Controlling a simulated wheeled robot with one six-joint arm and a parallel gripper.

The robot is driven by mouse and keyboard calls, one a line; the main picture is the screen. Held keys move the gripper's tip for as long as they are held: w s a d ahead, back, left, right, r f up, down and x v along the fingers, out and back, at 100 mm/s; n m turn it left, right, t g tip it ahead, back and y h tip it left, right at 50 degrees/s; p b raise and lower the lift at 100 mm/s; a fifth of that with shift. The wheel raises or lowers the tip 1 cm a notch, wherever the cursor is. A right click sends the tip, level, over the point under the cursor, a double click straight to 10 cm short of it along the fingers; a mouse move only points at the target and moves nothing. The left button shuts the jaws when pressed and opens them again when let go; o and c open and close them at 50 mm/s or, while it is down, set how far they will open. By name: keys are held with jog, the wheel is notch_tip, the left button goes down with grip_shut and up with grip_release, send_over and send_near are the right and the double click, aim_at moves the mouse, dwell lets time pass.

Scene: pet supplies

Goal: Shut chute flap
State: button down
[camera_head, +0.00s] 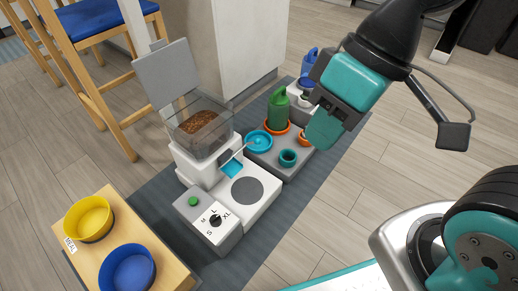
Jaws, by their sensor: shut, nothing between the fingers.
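A white pet feeder (196,167) stands on the dark mat, with brown kibble (199,122) in its clear hopper. The hopper's grey lid (168,73) stands raised at the back. At the feeder's front, a small bright blue panel (232,170) shows below the dark chute opening, and looks like the chute flap. A thin pale handle (236,153) rises beside it toward the blue bowl. Whether the flap is fully open is hard to tell. My gripper (322,132) is shut and empty, in the air right of the feeder, apart from it.
A control box with a dial (215,220) and green button sits in front. A round grey pad (247,191) lies before the chute. A green watering can (278,110), blue bowl (259,141) and small pots stand behind right. Yellow (89,219) and blue (127,268) bowls sit front left.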

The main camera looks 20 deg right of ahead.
jog(key=w+a+f+m+t+y+b, duration=0.25)
jog(key=w+f+m+y+b, duration=0.5)
jog(key=w+f+m, duration=1.2)
jog(key=w+d+f+m+t+h+b, duration=0.1)
jog(key=w+d+f+m+t, duration=0.1)
jog(key=f+m, duration=0.4)
jog(key=w+d+f+m+t+h+b, duration=0.2)
jog(key=d+f+m, duration=0.4)
jog(key=f, duration=0.5)
jog(key=w+d+f+m+t+h+b, duration=0.1)
jog(key=w+d+f+m+t, duration=0.2)
jog(key=f, duration=0.6)
jog(key=d+m+t, duration=0.2)
jog(key=d+m, duration=0.1)
jog(key=shift+w+f, duration=0.25)
jog(key=shift+w, duration=0.15)
jog(key=shift+h+b, duration=0.25)
jog(key=shift+b, duration=0.05)
